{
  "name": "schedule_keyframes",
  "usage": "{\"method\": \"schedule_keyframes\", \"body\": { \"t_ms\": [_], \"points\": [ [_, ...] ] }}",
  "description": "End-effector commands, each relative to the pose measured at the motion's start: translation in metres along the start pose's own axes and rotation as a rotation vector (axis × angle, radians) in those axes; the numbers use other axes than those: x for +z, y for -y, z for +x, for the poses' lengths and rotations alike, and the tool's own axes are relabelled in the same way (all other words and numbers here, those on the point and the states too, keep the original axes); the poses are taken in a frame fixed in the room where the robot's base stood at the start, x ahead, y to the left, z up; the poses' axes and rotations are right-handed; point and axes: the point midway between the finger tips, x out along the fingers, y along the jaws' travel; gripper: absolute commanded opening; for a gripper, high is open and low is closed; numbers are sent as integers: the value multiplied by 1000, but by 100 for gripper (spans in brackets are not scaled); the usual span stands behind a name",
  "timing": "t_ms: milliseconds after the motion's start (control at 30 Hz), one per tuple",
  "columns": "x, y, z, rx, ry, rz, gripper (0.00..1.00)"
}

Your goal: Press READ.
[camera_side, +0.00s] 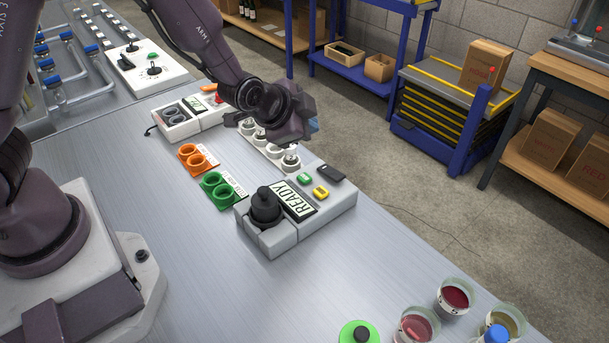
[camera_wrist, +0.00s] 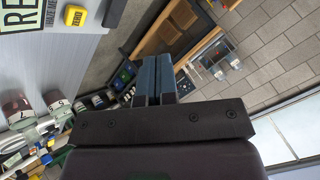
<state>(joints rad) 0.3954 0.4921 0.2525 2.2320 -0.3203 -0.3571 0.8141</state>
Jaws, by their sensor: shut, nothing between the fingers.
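A grey instrument (camera_side: 300,222) with a display reading READY (camera_side: 293,200) sits on the metal bench. A green button (camera_side: 304,178) and a yellow button (camera_side: 321,192) are on its top; their labels are too small to read in the side view.
A black knob-like part (camera_side: 265,204) stands on the instrument's front left. White round holders (camera_side: 289,160) lie below my gripper. Green rings (camera_side: 222,190) and orange rings (camera_side: 196,158) are to the left. Glasses of red liquid (camera_side: 455,296) stand at front right.

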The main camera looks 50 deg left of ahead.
Motion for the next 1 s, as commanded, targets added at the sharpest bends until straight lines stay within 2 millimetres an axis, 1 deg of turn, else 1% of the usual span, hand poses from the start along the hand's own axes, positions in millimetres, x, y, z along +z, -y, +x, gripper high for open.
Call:
{"method": "schedule_keyframes", "body": {
  "t_ms": [167,267,367,700,800,1000],
  "points": [
    [1,-1,1,1,1,-1,0],
    [4,-3,4,2,4,-1,0],
    [9,-9,11,3,6,1,0],
    [34,-33,44,5,5,-2,0],
    [39,-38,52,4,5,0,0],
    [44,-44,60,3,2,-3,0]
  ]
}}
